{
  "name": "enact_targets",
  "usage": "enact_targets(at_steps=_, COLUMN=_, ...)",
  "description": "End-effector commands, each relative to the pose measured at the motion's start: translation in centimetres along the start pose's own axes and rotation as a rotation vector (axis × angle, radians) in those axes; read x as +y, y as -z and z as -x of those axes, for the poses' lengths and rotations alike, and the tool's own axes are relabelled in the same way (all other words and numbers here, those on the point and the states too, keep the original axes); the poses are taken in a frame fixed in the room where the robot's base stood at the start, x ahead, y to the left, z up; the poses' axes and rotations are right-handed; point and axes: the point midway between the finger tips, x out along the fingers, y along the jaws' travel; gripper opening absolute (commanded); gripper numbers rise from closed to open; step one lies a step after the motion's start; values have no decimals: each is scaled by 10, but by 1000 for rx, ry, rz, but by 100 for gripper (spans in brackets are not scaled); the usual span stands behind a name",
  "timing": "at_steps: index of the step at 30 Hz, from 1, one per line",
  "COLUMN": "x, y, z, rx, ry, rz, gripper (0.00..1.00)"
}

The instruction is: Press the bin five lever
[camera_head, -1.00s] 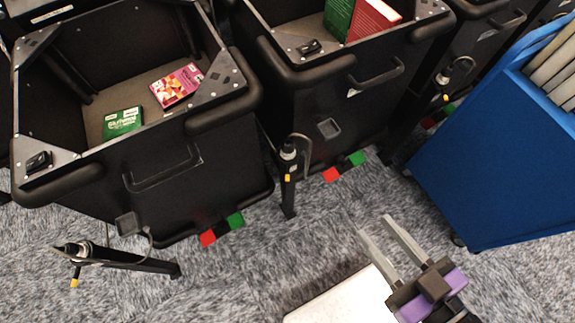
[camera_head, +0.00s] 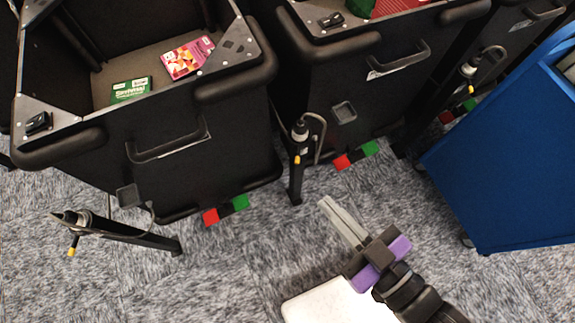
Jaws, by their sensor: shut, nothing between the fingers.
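Black lever posts with yellow tips stand by the bins: one at the left (camera_head: 75,225), one in the middle (camera_head: 299,135), one at the right (camera_head: 468,72). I see no number on them, so I cannot tell which belongs to bin five. My gripper (camera_head: 327,204) has long grey fingers and a purple and black body. It is shut and empty, below and right of the middle lever and apart from it. Red and green pedals lie at the foot of the left bin (camera_head: 226,210) and the middle bin (camera_head: 357,155).
The left black bin (camera_head: 190,140) holds a green box (camera_head: 131,90) and a pink box (camera_head: 187,57). The middle black bin (camera_head: 340,60) stands beside it. A blue cart (camera_head: 500,160) stands at the right. Grey carpet (camera_head: 240,260) is clear in front of the bins.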

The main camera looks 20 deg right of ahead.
Motion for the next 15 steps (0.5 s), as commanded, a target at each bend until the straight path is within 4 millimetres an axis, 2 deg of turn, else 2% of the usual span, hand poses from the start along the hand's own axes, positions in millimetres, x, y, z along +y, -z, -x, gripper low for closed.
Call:
enact_targets(at_steps=1, x=-12, y=-20, z=-16, rx=-1, ry=39, rz=26, gripper=0)
enact_targets(at_steps=8, x=-68, y=-100, z=-75, rx=-85, ry=181, rz=193, gripper=0)
enact_targets(at_steps=15, x=-121, y=-187, z=-133, rx=-213, ry=275, rz=435, gripper=0)
